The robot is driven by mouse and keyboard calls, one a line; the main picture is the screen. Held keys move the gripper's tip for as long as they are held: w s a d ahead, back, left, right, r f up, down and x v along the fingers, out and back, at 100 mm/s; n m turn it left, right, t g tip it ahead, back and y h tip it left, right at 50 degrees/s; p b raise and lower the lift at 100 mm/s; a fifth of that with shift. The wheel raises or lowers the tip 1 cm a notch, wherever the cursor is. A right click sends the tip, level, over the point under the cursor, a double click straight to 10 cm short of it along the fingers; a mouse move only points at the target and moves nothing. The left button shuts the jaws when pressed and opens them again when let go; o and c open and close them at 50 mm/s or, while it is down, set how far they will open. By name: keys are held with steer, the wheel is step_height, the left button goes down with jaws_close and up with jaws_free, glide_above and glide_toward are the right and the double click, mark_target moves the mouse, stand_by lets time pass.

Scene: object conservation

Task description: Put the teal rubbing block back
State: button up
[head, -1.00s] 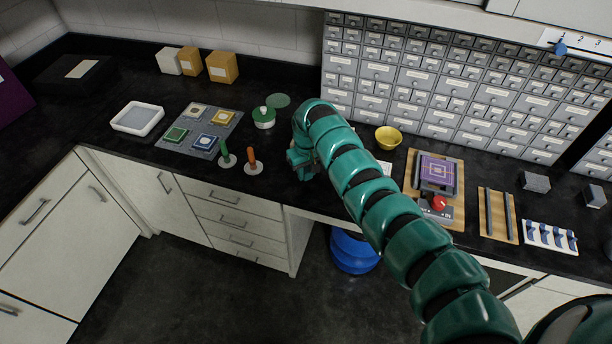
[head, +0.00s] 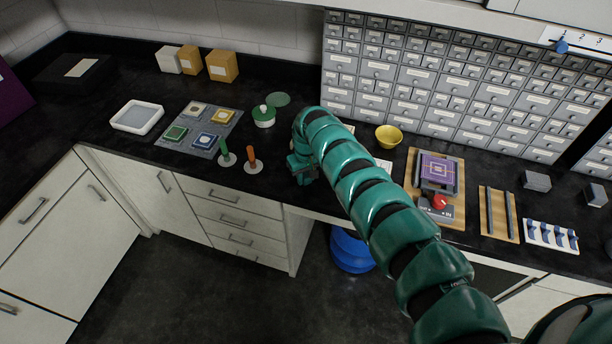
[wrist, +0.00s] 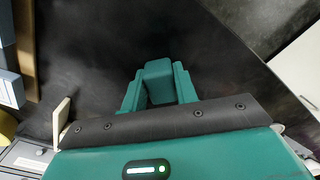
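My gripper (wrist: 157,92) shows in the wrist view with its two teal fingers apart and a teal block (wrist: 159,76) between them. The block sticks out past the fingertips, and the fingers appear to press on its sides. It looks like the teal rubbing block, though its colour is close to that of the fingers. In the head view my gripper (head: 303,168) is low over the black counter, right of the orange-handled tool; my arm hides much of it. I cannot tell whether the block touches the counter.
Left of my gripper stand an orange-handled tool (head: 252,160), a green-handled tool (head: 226,153), a round green container (head: 264,117) and a grey panel (head: 190,143) with coloured squares. A yellow bowl (head: 388,136) and a wooden board (head: 411,183) with a purple piece (head: 438,172) are right.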

mark_target(307, 175)
steer(key=o, duration=0.4)
steer(key=shift+d+r+p, duration=0.1)
steer(key=shift+r+p, duration=0.35)
steer(key=shift+r, duration=1.1)
step_height(307, 175, up, 9)
steer(key=b, duration=0.3)
